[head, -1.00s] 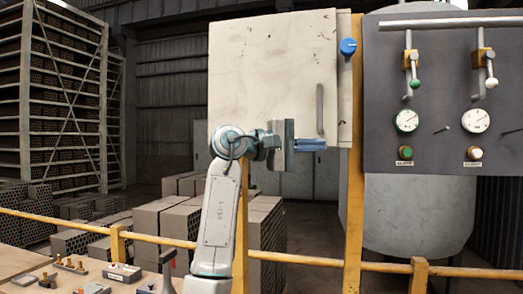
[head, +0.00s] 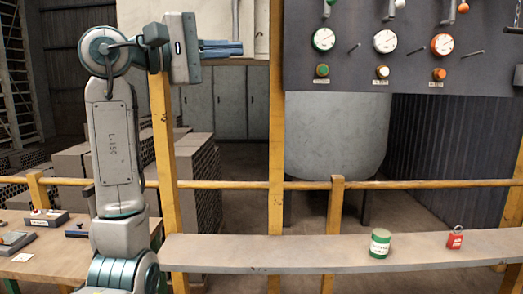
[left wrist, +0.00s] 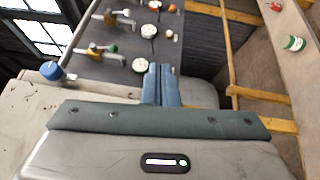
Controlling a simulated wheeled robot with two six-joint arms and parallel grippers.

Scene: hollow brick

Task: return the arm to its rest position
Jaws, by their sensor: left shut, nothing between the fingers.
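My left arm stands upright at the left of the head view, with its gripper (head: 222,48) pointing right. The blue fingers are shut together with nothing between them. The gripper is in front of the lower part of a pale cabinet door (head: 140,18) and left of the dark gauge panel (head: 410,70). In the left wrist view the shut fingers (left wrist: 161,85) point up toward the gauges, apart from them. My right gripper is in neither view.
A grey shelf (head: 270,255) holds a green can (head: 380,243) and a red padlock (head: 455,237). A yellow rail (head: 400,185) and posts run behind it. A wooden table (head: 60,255) with small devices is at lower left. A blue knob (left wrist: 51,70) shows in the left wrist view.

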